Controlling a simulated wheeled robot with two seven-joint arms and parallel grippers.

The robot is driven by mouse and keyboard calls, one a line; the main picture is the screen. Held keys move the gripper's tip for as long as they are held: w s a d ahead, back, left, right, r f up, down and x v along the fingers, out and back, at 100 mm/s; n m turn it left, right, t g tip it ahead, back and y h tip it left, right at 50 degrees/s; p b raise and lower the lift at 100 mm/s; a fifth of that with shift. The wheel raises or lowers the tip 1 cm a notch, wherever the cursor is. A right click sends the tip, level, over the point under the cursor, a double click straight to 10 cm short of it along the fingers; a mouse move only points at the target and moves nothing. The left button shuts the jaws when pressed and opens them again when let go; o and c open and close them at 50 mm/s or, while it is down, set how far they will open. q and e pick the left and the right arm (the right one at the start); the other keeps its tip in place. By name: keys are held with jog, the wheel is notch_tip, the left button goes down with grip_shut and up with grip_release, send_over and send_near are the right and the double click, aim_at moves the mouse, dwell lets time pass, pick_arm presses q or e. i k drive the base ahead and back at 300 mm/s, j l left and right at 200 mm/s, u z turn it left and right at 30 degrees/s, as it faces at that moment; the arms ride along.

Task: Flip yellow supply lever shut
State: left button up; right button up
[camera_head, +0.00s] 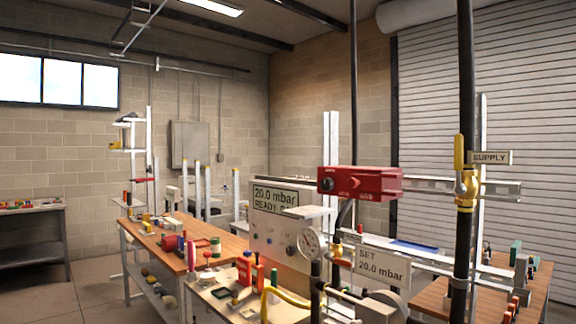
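The yellow supply lever (458,153) stands upright on the right side of the head view. It is parallel to the vertical black pipe (466,90) and just left of it. It joins a brass-yellow valve body (467,190) on that pipe. A tag reading SUPPLY (490,157) sticks out to the right of the valve. I see neither of my grippers in this view, and nothing touches the lever.
A grey panel (270,226) reads 20.0 mbar. A red box (360,182), a round gauge (310,242) and a SET 20.0 mbar sign (382,268) stand left of the pipe. Cluttered wooden benches (170,246) fill the left and right. Free air surrounds the lever's front.

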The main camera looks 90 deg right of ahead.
aim_at(460, 188)
jog(key=z, duration=3.65)
jog(key=i+u, duration=0.3)
jog(key=k+l, duration=0.05)
